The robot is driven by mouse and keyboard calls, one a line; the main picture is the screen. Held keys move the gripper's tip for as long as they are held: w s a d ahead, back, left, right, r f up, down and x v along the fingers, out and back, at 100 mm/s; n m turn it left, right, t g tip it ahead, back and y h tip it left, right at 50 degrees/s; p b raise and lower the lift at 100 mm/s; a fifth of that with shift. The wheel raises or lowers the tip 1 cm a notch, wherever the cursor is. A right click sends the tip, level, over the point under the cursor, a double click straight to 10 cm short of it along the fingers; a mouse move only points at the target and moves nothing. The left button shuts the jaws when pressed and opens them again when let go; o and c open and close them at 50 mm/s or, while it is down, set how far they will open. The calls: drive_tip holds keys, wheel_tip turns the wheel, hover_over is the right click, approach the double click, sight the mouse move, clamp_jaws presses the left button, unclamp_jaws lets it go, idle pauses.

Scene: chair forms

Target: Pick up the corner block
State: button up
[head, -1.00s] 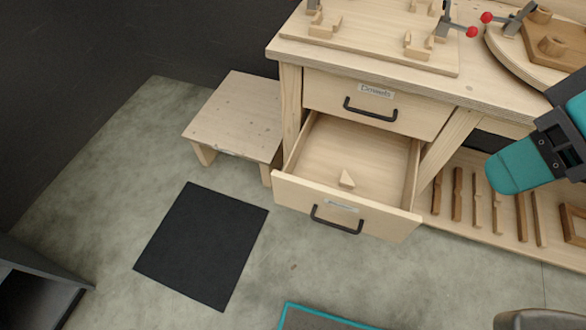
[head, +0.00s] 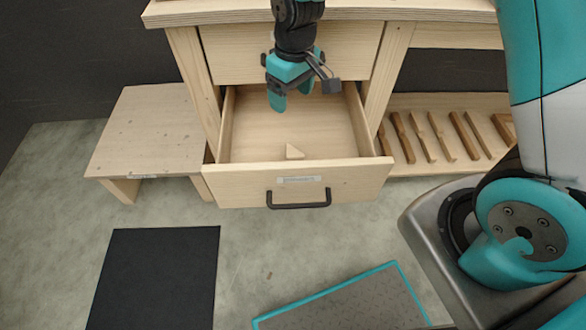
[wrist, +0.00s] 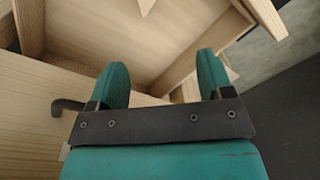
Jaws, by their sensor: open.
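The corner block (head: 294,152) is a small, pale wooden triangle. It lies on the floor of the open lower drawer (head: 345,178), close behind the drawer front. My gripper (head: 291,95) is over the back part of the drawer, above and behind the block in the head view, with its teal fingers pointing down. In the wrist view my gripper (wrist: 162,65) has its two fingers apart with nothing between them. Pale wooden drawer parts show beyond the fingers there; I cannot tell the block for certain in that view.
The shut upper drawer (head: 290,55) is right behind my gripper. A low wooden stool (head: 150,130) stands left of the bench. Several wooden strips (head: 430,135) lie on the lower shelf at right. A black mat (head: 155,275) and a teal-edged mat (head: 345,300) lie on the floor.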

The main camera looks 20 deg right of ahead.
drive_tip(key=b, duration=0.1)
hover_over(292, 153)
wheel_tip(292, 153, down, 8)
drive_tip(key=shift+h, duration=0.3)
drive_tip(key=f+b, duration=0.1)
drive_tip(key=f, duration=0.3)
drive_tip(key=f+b, duration=0.1)
drive_tip(key=f, duration=0.4)
drive_tip(key=shift+s+d+f, duration=0.15)
drive_tip(key=shift+s+f, duration=0.05)
drive_tip(key=shift+f, duration=0.1)
drive_tip(key=shift+w+f+b, duration=0.15)
drive_tip(key=shift+f+b, duration=0.3)
drive_tip(key=shift+f, duration=1.1)
drive_tip(key=shift+w+f+b, duration=0.1)
drive_tip(key=shift+f+b, duration=0.3)
drive_tip(key=shift+f, duration=1.15)
drive_tip(key=c, duration=1)
